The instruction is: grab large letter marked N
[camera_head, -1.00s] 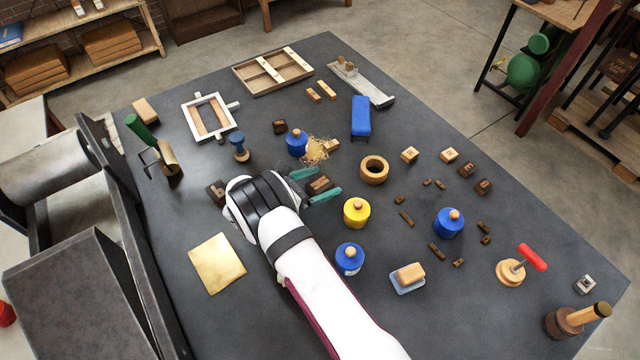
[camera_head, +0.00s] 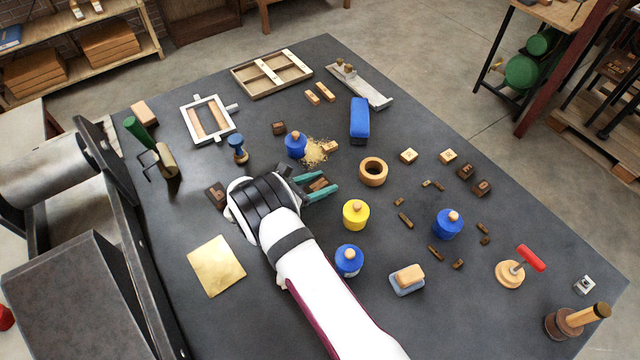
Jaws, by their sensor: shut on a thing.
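My gripper (camera_head: 322,186) is in the middle of the table, with its teal fingers closed on a dark brown wooden letter block (camera_head: 317,184). The fingers lie on either side of the block and partly cover it. I cannot read the letter on its face from here. I cannot tell whether the block touches the table or is just above it.
Left of my wrist lies another dark letter block (camera_head: 217,195). A yellow can (camera_head: 356,213), blue cans (camera_head: 296,145) and a wooden ring (camera_head: 373,172) stand near the gripper. Dark blocks (camera_head: 481,188) and pale blocks (camera_head: 448,156) lie at right. Bare table (camera_head: 520,215) lies beyond them.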

